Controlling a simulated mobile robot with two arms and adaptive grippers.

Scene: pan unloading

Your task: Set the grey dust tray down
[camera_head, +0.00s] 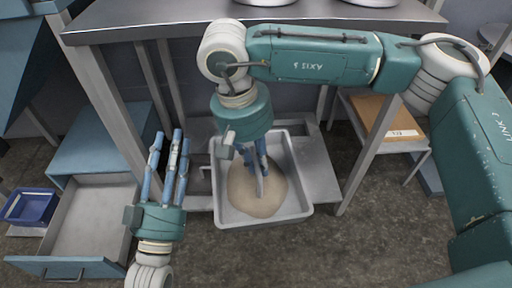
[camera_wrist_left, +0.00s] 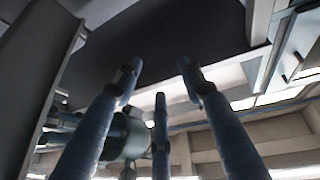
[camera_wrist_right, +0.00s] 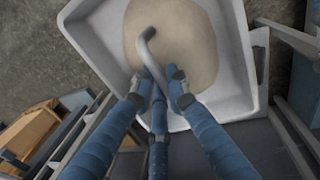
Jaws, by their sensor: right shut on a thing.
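The grey dust tray (camera_head: 263,223), a square pan with a mound of beige dust (camera_head: 240,197) in it, is at the centre of the head view, by the table's lower shelf. I cannot tell whether its underside touches anything. My right gripper (camera_head: 260,172) reaches down over it, shut on a bent grey handle (camera_wrist_right: 152,57) that stands out over the dust. The tray (camera_wrist_right: 238,60) looks roughly level. My left gripper (camera_head: 170,150) is open and empty left of the tray, its fingers apart and pointing away from me; they also show in the left wrist view (camera_wrist_left: 160,85).
A metal table (camera_head: 160,22) with round white dishes stands behind, its lower shelf (camera_head: 322,180) around the tray. A blue cabinet with an open drawer (camera_head: 85,225) and a blue bin (camera_head: 32,207) are at left. The floor in front is clear.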

